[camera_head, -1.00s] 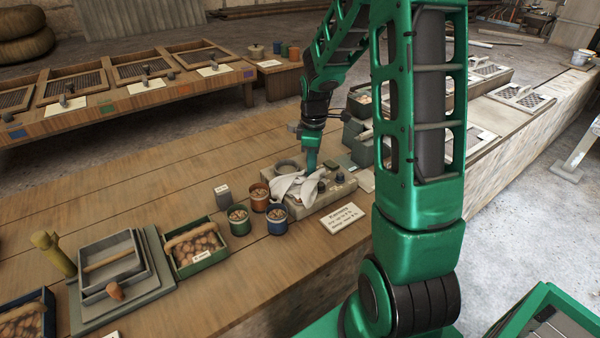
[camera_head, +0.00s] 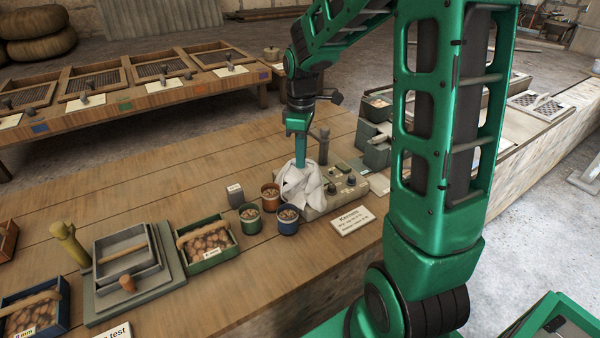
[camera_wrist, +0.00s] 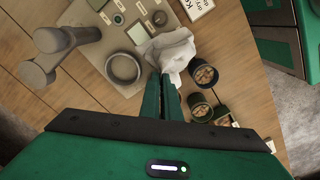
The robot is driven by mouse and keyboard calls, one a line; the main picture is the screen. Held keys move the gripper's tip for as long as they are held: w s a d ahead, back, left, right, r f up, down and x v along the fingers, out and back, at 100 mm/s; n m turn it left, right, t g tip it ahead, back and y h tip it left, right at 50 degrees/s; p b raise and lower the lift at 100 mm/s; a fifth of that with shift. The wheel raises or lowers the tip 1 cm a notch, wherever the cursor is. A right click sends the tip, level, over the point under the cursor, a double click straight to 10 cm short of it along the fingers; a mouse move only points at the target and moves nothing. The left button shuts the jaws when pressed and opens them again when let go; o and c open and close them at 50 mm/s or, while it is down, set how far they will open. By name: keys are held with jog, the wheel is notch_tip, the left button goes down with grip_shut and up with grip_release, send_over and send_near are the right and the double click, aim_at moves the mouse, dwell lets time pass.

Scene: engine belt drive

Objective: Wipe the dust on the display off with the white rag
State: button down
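The white rag (camera_head: 302,187) hangs bunched from the fingertips of my gripper (camera_head: 300,160), over the left part of a grey control panel (camera_head: 325,205). In the wrist view the two fingers (camera_wrist: 162,98) are close together, with the rag (camera_wrist: 172,52) gathered at their tips. The rag's lower end appears to touch or hang just above the panel; I cannot tell which. The panel (camera_wrist: 92,42) carries an open round ring (camera_wrist: 124,68), knobs and a small flat rectangle (camera_wrist: 138,33) that may be the display. I cannot make out dust on it.
Blue (camera_head: 288,221), brown (camera_head: 270,196) and green (camera_head: 250,216) cups stand close left of the panel. A label card (camera_head: 353,220) lies in front. A grey post (camera_head: 322,148) with a knob rises behind the panel. The table is bare at the back left.

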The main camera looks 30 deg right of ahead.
jog(key=shift+d+r, duration=0.15)
jog(key=shift+r, duration=1.1)
